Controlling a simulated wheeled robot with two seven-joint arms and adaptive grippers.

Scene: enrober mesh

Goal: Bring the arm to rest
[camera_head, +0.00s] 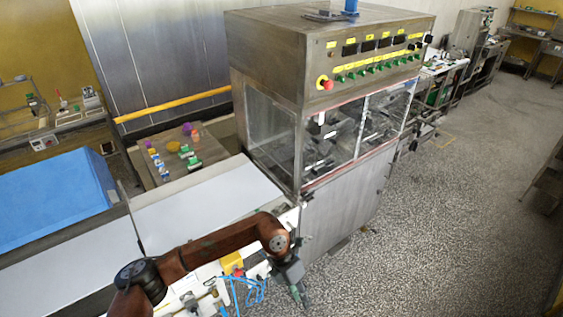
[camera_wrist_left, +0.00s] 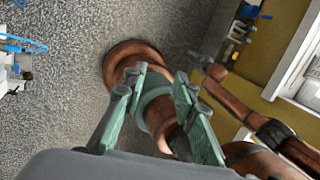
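My left arm (camera_head: 225,240) reaches in from the bottom of the head view, bent at the elbow. My left gripper (camera_head: 298,292) hangs fingers down over the speckled floor, just right of the cluttered bench edge. In the left wrist view its two green fingers (camera_wrist_left: 160,72) stand apart with nothing held between them. Behind them are brown round parts of my own body.
A large steel machine (camera_head: 345,215) with glass windows and a button panel stands ahead. A white belt (camera_head: 205,205) runs left from it, beside a blue surface (camera_head: 55,195). Blue cables (camera_head: 245,288) and small parts lie near the gripper. Open floor (camera_head: 440,230) lies right.

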